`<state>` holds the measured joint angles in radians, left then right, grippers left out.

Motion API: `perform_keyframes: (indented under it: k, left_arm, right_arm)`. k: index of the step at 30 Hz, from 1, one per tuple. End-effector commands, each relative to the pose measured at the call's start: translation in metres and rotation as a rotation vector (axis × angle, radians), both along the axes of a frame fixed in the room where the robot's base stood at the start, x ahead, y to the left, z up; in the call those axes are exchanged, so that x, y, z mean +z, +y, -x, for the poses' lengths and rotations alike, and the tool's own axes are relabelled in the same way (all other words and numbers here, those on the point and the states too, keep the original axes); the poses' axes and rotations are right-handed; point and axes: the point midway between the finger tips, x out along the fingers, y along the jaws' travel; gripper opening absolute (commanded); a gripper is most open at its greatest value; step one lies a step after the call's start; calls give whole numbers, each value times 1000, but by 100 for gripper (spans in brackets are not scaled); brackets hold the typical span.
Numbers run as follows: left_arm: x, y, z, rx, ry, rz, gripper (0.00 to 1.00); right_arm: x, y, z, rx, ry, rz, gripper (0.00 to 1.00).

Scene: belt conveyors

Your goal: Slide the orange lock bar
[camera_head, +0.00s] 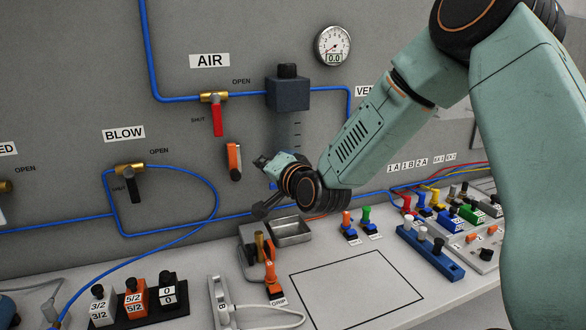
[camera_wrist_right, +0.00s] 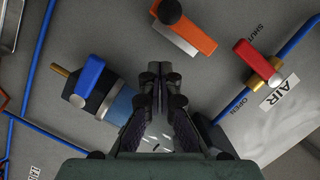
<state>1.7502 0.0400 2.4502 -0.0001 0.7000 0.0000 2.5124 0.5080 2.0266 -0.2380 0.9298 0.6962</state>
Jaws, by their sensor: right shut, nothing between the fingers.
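The orange lock bar (camera_head: 234,160) is a short upright orange bar on the grey wall panel, below and right of the red AIR valve handle, with a dark end. In the right wrist view what looks like the same orange bar (camera_wrist_right: 187,30) lies at the top, with a round dark knob at one end. My left gripper is not in view.
The red AIR valve handle (camera_head: 217,119) hangs down toward SHUT. A dark filter block (camera_head: 288,94) and blue hoses are on the panel nearby. The gauge (camera_head: 333,46) reads 0.0.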

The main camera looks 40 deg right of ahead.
Motion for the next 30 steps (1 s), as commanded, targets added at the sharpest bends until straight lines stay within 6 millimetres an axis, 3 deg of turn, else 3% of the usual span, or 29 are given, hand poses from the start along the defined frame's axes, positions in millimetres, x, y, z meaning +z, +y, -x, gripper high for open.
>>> perform_keyframes:
  k: [3,18,30]
  left_arm:
    - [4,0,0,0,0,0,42]
    - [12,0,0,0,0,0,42]
    - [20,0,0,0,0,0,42]
  right_arm:
    - [6,-1,0,0,-1,-1,0]
    - [14,7,70,0,0,-7,0]
    - [17,6,95,0,0,-1,0]
